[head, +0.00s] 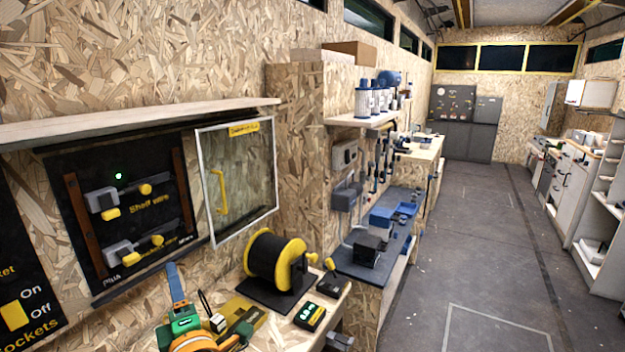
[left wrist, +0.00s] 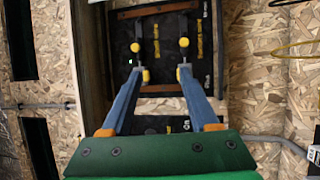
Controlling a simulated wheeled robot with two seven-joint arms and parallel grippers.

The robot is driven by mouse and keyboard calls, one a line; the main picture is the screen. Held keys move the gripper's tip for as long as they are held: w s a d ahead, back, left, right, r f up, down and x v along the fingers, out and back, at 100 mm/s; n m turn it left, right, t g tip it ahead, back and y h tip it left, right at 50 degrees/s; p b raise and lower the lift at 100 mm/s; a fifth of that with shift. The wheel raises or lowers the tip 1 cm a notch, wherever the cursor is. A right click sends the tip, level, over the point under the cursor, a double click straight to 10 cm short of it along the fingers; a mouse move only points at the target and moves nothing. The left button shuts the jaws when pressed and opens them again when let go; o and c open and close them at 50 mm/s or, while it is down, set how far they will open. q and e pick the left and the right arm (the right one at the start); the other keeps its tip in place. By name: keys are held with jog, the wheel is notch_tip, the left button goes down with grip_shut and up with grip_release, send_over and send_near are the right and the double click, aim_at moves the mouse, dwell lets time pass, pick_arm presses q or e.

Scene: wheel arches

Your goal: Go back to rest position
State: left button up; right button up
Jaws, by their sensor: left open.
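My left gripper (head: 176,274) is at the bottom left of the head view, with its green body and a blue finger showing. In the left wrist view its two blue fingers (left wrist: 160,80) are spread apart with nothing between them. They point toward a black wall panel (left wrist: 160,100) with two yellow-knobbed switches, which appear beyond the fingertips. In the head view the panel's upper switch (head: 125,198) and lower switch (head: 133,246) sit above the gripper, and a small green light shows above the upper one. My right gripper is not in view.
A clear framed door (head: 238,185) with a yellow handle stands open right of the panel. A shelf (head: 140,122) juts out above. A yellow-rimmed cable reel (head: 275,262) and a small meter (head: 309,316) rest on the worktop to the right. The floor (head: 470,250) farther right is clear.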

pick_arm(q)
jog(key=s+d+r+m+t+h, duration=0.2)
jog(key=d+r+m+t+h, duration=0.2)
jog(key=d+m+t+h, duration=0.55)
jog(key=s+d+f+m+g+h, duration=0.3)
jog(key=d+f+m+g+h, duration=0.3)
jog(key=m+h, duration=0.45)
jog(key=s+d+f+m+g, duration=0.4)
jog(key=s+f+m+g, duration=0.25)
jog(key=f, duration=0.35)
jog(key=s+a+f+g+y, duration=0.95)
jog(key=s+a+f, duration=0.25)
jog(key=s+f, duration=0.4)
notch_tip(320, 180, down, 15)
jog(key=s+g, duration=0.2)
jog(key=s+a+f, duration=0.2)
jog(key=s+f, duration=0.8)
jog(key=s, duration=0.1)
jog(key=shift+s+a+f+g, duration=0.15)
jog(key=shift+s+f+g, duration=0.05)
jog(key=shift+s+g, duration=0.2)
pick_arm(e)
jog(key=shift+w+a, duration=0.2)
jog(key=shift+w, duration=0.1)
